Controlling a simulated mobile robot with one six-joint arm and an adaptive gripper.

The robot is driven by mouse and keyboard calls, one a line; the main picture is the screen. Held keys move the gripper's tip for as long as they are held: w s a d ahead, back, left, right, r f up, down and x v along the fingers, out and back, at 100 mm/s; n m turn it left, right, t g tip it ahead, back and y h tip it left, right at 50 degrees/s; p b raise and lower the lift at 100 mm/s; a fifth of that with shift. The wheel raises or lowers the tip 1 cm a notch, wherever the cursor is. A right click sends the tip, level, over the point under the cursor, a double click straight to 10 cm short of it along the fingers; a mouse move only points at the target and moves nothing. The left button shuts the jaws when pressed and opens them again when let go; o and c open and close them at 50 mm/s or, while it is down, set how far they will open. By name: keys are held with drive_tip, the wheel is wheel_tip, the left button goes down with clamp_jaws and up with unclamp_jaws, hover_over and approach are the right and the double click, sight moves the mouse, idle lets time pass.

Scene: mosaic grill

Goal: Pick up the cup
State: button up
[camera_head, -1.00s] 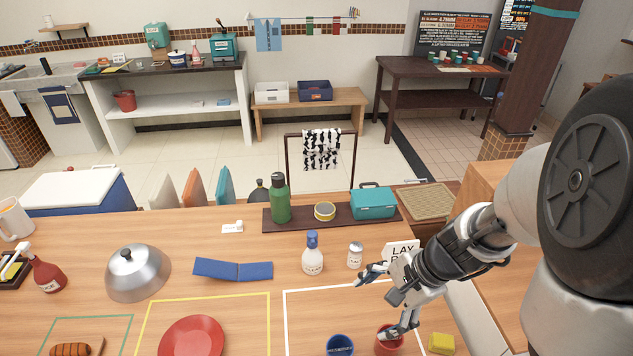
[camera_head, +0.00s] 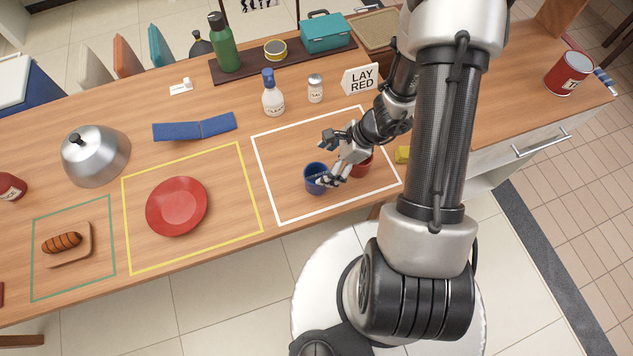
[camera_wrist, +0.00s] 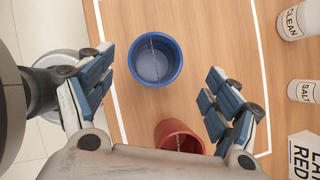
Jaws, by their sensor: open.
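A blue cup (camera_head: 312,184) and a red cup (camera_head: 365,164) stand side by side inside the white outline on the counter. My gripper (camera_head: 327,160) is open and empty above them, with one finger overlapping the blue cup in the head view. In the wrist view the blue cup (camera_wrist: 154,64) lies ahead between the spread fingers, and a thin stick or handle shows in it. The red cup (camera_wrist: 178,136) is nearer the palm, partly hidden by my gripper's body. I see no finger clearly touching either cup.
A "LAY RED" sign (camera_head: 360,79), a salt shaker (camera_head: 315,88) and a white bottle (camera_head: 272,95) stand behind the outline. A red plate (camera_head: 177,206) lies to the left. The counter's front edge is close.

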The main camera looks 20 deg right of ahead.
drive_tip(key=shift+x, duration=0.95)
drive_tip(key=b, duration=0.3)
hover_over(317, 175)
drive_tip(key=s+a, duration=0.1)
drive_tip(key=s, duration=0.2)
drive_tip(key=shift+w+a+f, duration=0.1)
drive_tip(key=shift+f, duration=1.1)
drive_tip(key=shift+w+f, duration=0.1)
drive_tip(key=shift+f, duration=1.15)
drive_tip(key=c, duration=1.2)
